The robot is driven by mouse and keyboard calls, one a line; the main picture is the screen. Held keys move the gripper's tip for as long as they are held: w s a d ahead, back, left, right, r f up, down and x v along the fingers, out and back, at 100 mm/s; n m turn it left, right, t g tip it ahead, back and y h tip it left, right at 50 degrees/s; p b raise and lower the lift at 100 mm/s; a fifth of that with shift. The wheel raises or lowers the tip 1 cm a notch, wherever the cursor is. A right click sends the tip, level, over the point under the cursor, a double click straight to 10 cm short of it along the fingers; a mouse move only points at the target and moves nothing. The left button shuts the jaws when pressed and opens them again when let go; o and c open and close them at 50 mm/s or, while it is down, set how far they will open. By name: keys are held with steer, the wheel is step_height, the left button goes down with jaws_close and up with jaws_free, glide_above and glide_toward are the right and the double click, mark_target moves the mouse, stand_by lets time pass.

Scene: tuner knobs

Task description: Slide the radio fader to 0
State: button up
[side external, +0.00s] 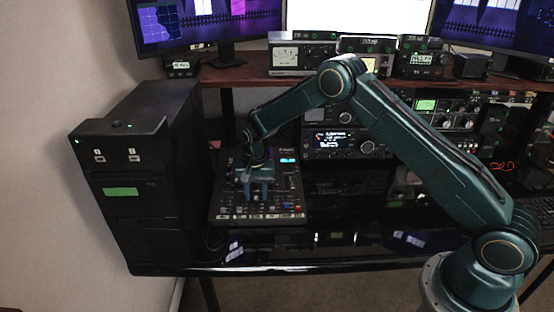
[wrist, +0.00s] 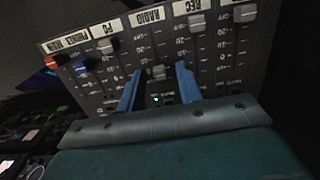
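The radio fader knob (wrist: 158,72) is a small grey cap in the wrist view. It sits in the column under the RADIO label (wrist: 150,16), lower than the neighbouring grey caps. My gripper (wrist: 159,71) is open, with one blue finger on each side of this knob and a visible gap on both sides. Whether the fingertips reach down to the panel is unclear. In the side external view my gripper (side external: 258,190) points down over the mixer panel (side external: 285,210) and hides part of it. The scale figures beside the radio knob are too small to read surely.
In the wrist view, the REC fader cap (wrist: 196,20) and another grey cap (wrist: 245,13) are to the right. The PC cap (wrist: 105,47), a blue cap (wrist: 80,66) and a red cap (wrist: 52,62) are to the left. A black cabinet (side external: 140,180) stands left of the mixer.

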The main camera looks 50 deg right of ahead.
mark_target(256, 196)
steer(key=shift+r, duration=0.1)
step_height(256, 196, up, 14)
steer(key=shift+f, duration=0.2)
stand_by(0.5)
steer(key=s+r+n+t, duration=0.3)
steer(key=s+r+n, duration=0.2)
steer(key=s+r, duration=1.35)
steer(key=s+n+t, duration=0.2)
steer(key=s+n, duration=0.2)
steer(key=s, duration=1.6)
steer(key=shift+s+d+f+t, duration=0.25)
steer(key=shift+s+f+t, duration=0.05)
steer(key=shift+s, duration=0.05)
